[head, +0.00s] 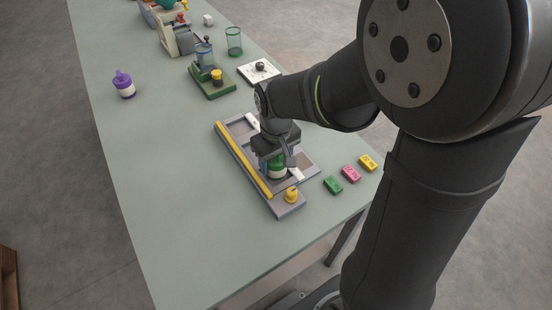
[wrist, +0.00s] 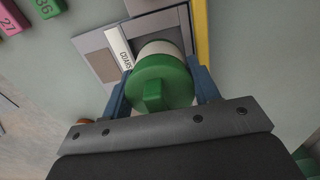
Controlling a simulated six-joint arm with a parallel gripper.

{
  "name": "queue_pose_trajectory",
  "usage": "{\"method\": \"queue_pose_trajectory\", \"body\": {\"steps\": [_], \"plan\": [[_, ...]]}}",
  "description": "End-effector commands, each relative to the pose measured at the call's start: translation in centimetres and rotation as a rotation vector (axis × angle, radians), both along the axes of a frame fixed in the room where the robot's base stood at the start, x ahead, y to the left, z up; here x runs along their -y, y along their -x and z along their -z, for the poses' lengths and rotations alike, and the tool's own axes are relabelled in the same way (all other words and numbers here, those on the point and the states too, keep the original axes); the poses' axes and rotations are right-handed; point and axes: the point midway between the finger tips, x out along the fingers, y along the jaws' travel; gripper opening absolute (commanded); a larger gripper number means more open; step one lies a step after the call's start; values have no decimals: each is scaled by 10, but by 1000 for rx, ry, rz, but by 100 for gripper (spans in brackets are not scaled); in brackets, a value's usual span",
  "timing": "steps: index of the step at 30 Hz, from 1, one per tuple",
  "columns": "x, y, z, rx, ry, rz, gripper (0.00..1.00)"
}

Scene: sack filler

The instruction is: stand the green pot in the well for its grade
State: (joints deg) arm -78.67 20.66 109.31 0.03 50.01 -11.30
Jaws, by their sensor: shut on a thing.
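The green pot (wrist: 162,82) has a green lid with a raised grip and a pale body, and sits between the two blue fingers of my gripper (wrist: 160,88). In the head view the pot (head: 277,167) is partly hidden under my gripper (head: 276,155). My gripper is shut on it, over the grey tray (head: 290,211) with square wells. A white label strip with dark letters (wrist: 118,46) lies beside the pot; its full text is hidden. I cannot tell whether the pot's base touches the well floor.
A yellow bar (head: 243,160) runs along the tray's left side, and a yellow knob (head: 291,194) stands at its near end. Green (head: 333,185), pink (head: 351,173) and yellow (head: 368,162) numbered tags lie to the right. A purple-topped bottle (head: 124,84) stands far left.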

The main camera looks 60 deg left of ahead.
Motion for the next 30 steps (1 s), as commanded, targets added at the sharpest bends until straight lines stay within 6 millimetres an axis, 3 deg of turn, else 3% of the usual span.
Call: {"method": "queue_pose_trajectory", "body": {"steps": [30], "plan": [[0, 0, 6, 0, 0, 0, 33]]}}
